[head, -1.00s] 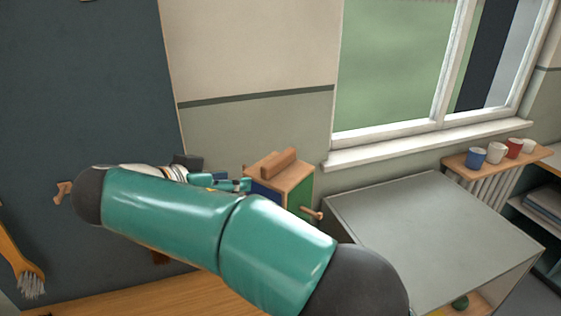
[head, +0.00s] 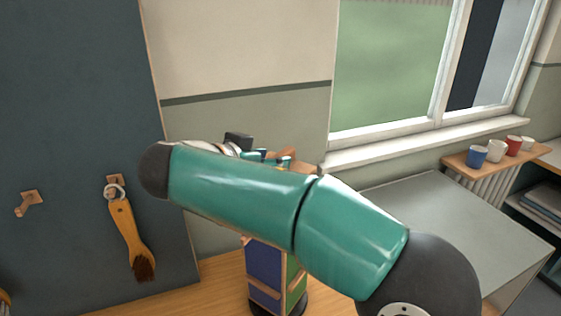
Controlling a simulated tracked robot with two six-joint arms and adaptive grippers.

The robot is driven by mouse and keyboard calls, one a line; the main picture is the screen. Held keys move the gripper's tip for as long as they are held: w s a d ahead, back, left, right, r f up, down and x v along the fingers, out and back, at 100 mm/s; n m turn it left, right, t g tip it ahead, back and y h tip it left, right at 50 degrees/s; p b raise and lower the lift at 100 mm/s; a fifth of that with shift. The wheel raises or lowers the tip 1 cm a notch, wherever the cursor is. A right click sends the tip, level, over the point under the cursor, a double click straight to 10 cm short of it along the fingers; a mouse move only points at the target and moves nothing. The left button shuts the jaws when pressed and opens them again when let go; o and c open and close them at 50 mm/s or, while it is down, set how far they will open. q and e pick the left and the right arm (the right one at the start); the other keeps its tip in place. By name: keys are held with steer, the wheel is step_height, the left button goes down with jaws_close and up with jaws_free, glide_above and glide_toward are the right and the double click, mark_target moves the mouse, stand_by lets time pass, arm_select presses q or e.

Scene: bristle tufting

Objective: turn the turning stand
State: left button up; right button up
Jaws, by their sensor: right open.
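The turning stand (head: 263,265) is a boxy wooden post with a blue face and a green face. It stands on a dark round base on the wooden bench. Part of its wooden top shows above my right arm; the arm hides its middle. My right gripper (head: 270,158) is open, just above the arm link and by the stand's top. The link hides much of the gripper, and I cannot tell whether it touches the stand. My left gripper is not in view.
A brush with dark bristles (head: 129,235) hangs on a peg of the dark board (head: 75,110). An empty peg (head: 30,202) is to its left. A grey-topped cabinet (head: 440,215) stands at the right. Several cups, one blue (head: 477,156), stand on a shelf under the window.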

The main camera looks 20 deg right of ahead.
steer(key=shift+x, duration=0.85)
steer(key=shift+w+d, duration=0.1)
steer(key=shift+d, duration=0.1)
